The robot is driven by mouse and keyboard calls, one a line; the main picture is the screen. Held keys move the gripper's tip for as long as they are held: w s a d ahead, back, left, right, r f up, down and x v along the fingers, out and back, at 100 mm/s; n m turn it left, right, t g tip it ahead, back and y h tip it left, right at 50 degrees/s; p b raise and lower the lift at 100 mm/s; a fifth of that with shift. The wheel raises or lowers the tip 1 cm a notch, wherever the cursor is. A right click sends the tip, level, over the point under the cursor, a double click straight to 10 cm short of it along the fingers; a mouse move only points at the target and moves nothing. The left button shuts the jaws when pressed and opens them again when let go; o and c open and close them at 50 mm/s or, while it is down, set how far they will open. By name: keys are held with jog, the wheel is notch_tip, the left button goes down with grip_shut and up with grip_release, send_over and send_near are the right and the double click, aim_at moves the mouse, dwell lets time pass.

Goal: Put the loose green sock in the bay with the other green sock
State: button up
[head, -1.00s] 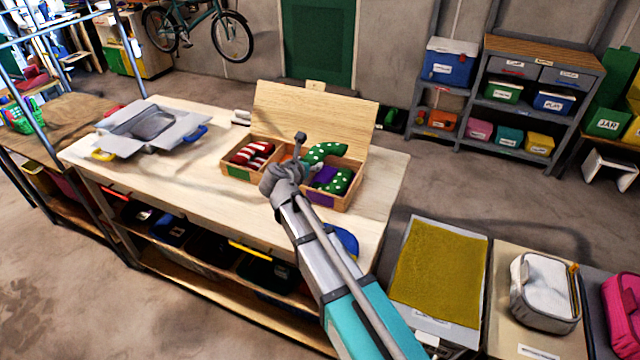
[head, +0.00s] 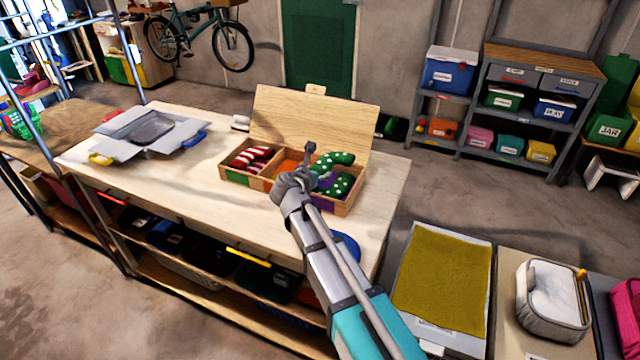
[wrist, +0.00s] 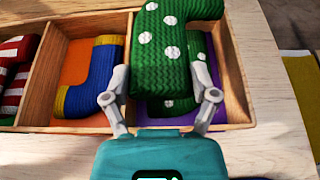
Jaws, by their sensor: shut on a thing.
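My gripper (wrist: 158,78) is shut on a green sock with white dots (wrist: 165,40) in the wrist view. The held sock is over the right bay of a wooden box (head: 230,178). The other green dotted sock (wrist: 187,104) lies in that bay, partly hidden below the held one, on a purple floor (wrist: 140,110). In the head view the two green socks show just right of my gripper, the held one (head: 336,158) above the other (head: 343,184). I cannot tell whether they touch.
The middle bay is orange and holds a blue and yellow sock (wrist: 92,82). The left bay holds red and white striped socks (head: 252,157). The box's lid (head: 315,125) stands open at the back. A grey item (head: 150,130) lies at the table's left, with clear tabletop between.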

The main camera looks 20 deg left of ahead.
jog(key=shift+f+b, duration=1.2)
jog(key=shift+f, duration=0.3)
jog(key=shift+f+b, duration=0.6)
jog(key=o, duration=1)
jog(key=shift+c, duration=0.2)
jog(key=shift+r, duration=0.15)
jog(key=shift+r+p, duration=0.5)
jog(key=shift+p, duration=0.2)
jog(key=p+v, duration=0.4)
jog(key=v, duration=0.8)
